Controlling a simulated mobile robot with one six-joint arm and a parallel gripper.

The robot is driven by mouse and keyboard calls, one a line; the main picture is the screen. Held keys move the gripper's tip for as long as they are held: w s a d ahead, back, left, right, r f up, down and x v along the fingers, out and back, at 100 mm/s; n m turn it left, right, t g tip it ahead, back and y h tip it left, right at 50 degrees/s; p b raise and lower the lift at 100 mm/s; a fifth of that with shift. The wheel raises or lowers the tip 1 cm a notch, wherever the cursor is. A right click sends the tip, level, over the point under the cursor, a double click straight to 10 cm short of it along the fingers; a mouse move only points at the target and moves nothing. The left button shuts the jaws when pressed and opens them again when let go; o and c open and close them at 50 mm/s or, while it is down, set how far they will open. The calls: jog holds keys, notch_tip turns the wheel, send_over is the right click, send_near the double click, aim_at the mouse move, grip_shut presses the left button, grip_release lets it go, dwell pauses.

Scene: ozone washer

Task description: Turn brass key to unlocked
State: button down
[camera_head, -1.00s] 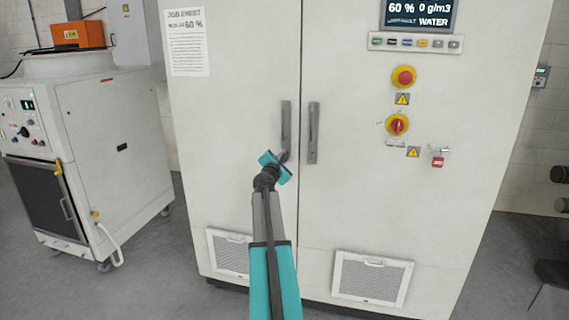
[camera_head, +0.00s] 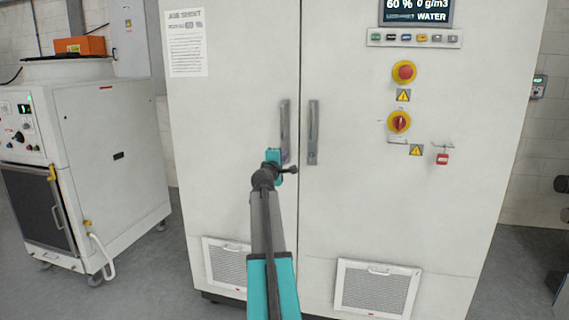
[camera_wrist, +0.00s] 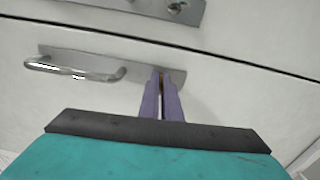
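The brass key shows only as a small brownish sliver (camera_wrist: 161,76) between my fingertips in the wrist view, at the end of a door handle plate; its turned angle cannot be read. My gripper (camera_wrist: 162,98) has its two purple fingers close together around it, shut on the key. In the head view my gripper (camera_head: 286,158) is at the lower end of the left door's handle (camera_head: 285,125), and the key is hidden there. The grey handle plate with its curved bar (camera_wrist: 75,68) lies left of the fingers in the wrist view.
The right door's handle (camera_head: 313,135) stands close beside, across the door seam. Right of it are a red emergency button (camera_head: 404,72), a red rotary switch (camera_head: 399,122) and a hanging red tag (camera_head: 442,158). A white machine (camera_head: 115,150) stands left. The floor between is clear.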

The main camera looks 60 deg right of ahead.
jog(key=shift+w+a+m, duration=0.1)
jog(key=shift+w+m, duration=0.15)
jog(key=shift+m, duration=0.15)
jog(key=c, duration=2)
grip_release()
jog(key=shift+s, duration=0.1)
jog(key=shift+v, duration=6.9)
jog(key=shift+r, duration=0.1)
